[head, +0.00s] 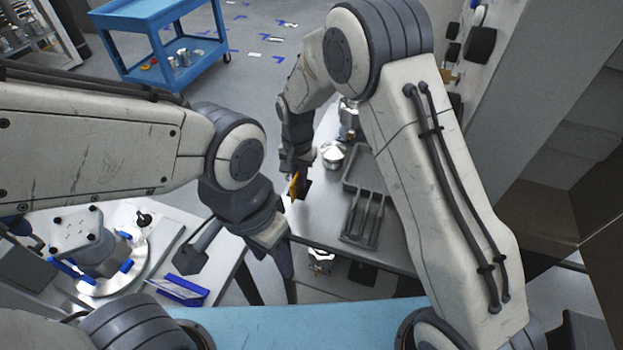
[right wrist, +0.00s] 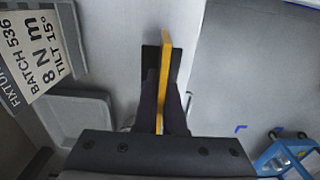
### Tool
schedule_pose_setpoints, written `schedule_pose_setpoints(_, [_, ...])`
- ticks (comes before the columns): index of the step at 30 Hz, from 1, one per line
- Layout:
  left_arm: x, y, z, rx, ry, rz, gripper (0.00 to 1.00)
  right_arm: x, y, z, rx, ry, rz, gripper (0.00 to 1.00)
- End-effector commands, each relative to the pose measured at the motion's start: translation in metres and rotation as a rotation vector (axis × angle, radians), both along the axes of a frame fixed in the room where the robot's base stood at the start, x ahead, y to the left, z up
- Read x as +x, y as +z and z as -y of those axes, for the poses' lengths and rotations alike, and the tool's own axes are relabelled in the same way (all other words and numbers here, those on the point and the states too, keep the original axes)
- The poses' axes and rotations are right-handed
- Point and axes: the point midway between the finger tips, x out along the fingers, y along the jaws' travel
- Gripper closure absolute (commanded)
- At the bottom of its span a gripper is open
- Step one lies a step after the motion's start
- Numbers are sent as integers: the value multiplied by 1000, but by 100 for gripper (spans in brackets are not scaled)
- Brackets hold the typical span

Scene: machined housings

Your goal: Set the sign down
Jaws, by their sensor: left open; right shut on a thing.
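The sign (head: 293,186) is a thin yellow-orange plate, seen nearly edge-on in the right wrist view (right wrist: 165,62). My right gripper (head: 298,174) is shut on it, with dark fingers on both sides of the plate (right wrist: 162,110). A black flat piece (right wrist: 151,58) shows beside and behind the sign; I cannot tell if it is the sign's foot or a separate pad. The sign is over or at the left edge of the grey table (head: 330,215); contact is unclear. My left gripper (head: 289,285) is open, lower in the head view, pointing down, apart from the sign.
A grey tray with slots (head: 365,215) and a round metal part (head: 333,154) are on the grey table. A printed placard (right wrist: 45,50) shows at left in the wrist view. A white bench with a fixture (head: 85,240) stands at left. A blue cart (head: 165,40) stands farther back.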

Motion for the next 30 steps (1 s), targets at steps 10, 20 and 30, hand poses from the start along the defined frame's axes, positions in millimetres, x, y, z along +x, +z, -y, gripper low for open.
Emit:
schedule_pose_setpoints(10, [0,16,0,0,1,0,50,-1,-42,0,-2,1,-3,100])
schedule_pose_setpoints(20, [0,17,0,0,1,0,50,0,-57,-1,1,1,1,100])
schedule_pose_setpoints(30, [0,15,0,0,1,0,50,0,-60,-1,0,1,0,63])
